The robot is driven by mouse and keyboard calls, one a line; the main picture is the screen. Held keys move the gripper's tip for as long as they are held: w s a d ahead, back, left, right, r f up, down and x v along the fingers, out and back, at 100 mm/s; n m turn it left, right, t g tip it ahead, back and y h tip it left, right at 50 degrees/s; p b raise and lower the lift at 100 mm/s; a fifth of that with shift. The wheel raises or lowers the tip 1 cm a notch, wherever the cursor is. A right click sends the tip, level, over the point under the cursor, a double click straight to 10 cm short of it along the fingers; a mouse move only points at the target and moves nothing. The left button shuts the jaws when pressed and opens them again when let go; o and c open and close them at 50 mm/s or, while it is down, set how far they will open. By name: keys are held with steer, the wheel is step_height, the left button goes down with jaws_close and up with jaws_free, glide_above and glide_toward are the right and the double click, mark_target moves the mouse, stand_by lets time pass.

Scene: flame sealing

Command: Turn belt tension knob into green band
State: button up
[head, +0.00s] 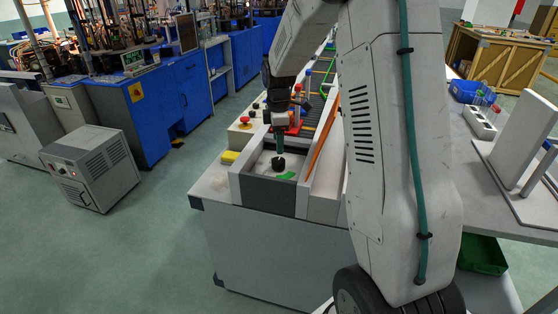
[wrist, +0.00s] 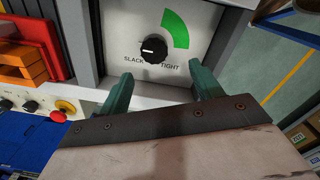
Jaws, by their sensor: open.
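The black belt tension knob (wrist: 153,49) sits on a pale plate marked SLACK and TIGHT. Its white pointer mark appears to face left in the wrist view, away from the green band (wrist: 176,29), which curves above and right of the knob. In the head view the knob (head: 278,163) and green band (head: 287,176) lie in the recessed end of the machine. My gripper (wrist: 160,70) is open, with its teal fingers either side of the knob's line and apart from it. In the head view my gripper (head: 279,150) points down just above the knob.
Grey walls (head: 235,188) border the knob plate. A yellow block (head: 229,157) lies to the left on the machine top. A red knob (wrist: 58,116) and orange blocks (wrist: 25,62) are at left in the wrist view. An orange bar (head: 324,138) slants close right of my gripper.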

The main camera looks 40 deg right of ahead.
mark_target(279, 160)
steer(key=shift+w+d+f, duration=0.2)
steer(key=shift+d+f, duration=0.05)
steer(key=shift+f, duration=0.25)
steer(key=shift+w+d+f, duration=0.15)
steer(key=shift+d+f, duration=0.1)
steer(key=shift+f, duration=0.2)
step_height(279, 160, down, 7)
steer(key=shift+w+f, duration=0.1)
steer(key=c, duration=1)
